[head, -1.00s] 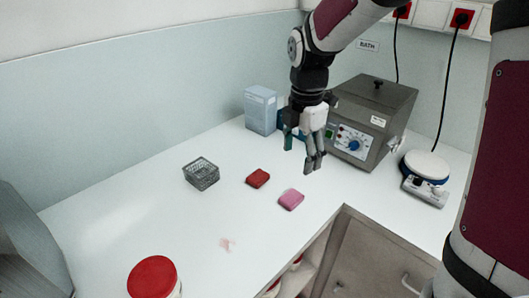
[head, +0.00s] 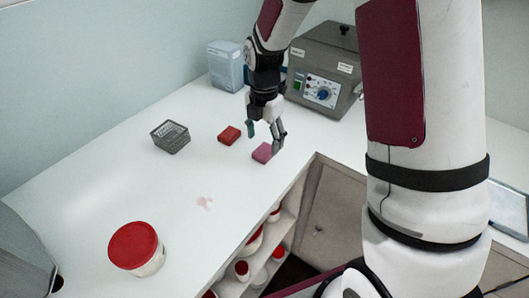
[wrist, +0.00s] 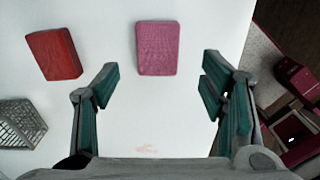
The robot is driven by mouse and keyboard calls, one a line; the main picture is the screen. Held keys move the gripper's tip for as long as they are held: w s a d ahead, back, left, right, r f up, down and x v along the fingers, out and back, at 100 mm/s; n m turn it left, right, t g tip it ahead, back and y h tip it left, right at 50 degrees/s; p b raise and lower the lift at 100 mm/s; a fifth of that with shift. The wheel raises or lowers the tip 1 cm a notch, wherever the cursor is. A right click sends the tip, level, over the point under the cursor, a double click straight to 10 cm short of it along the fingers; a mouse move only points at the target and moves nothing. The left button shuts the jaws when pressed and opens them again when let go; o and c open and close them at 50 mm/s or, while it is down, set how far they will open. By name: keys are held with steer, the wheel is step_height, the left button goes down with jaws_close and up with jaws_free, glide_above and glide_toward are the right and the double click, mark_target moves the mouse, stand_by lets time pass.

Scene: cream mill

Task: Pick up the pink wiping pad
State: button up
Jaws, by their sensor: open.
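The pink wiping pad (head: 262,153) lies flat on the white counter, near its front edge. In the wrist view the pink pad (wrist: 157,48) is ahead of the fingertips and between their lines, not between the fingers themselves. My gripper (head: 264,141) is open and empty, just above and behind the pad in the head view, with one finger partly in front of the pad's right side. In the wrist view my gripper (wrist: 160,80) shows its green-lined fingers spread wide apart. I cannot tell the exact height above the counter.
A dark red pad (head: 229,135) lies left of the pink one, with a grey wire basket (head: 170,137) farther left. A grey bath unit (head: 322,78) and a pale blue box (head: 226,66) stand behind. A red-lidded tub (head: 136,248) and a faint pink smear (head: 205,202) are nearer.

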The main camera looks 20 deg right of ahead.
mark_target(263, 151)
steer(key=f, duration=0.5)
steer(key=shift+w, duration=0.2)
steer(key=shift+c, duration=0.6)
steer(key=shift+r, duration=0.1)
steer(key=c, duration=0.9)
steer(key=shift+o, duration=0.2)
steer(key=shift+r, duration=0.1)
steer(key=shift+r, duration=0.5)
step_height(263, 151, up, 2)
steer(key=shift+w+r, duration=0.1)
steer(key=shift+r, duration=0.1)
steer(key=s+r, duration=0.1)
steer(key=s, duration=1.5)
steer(key=shift+r, duration=0.2)
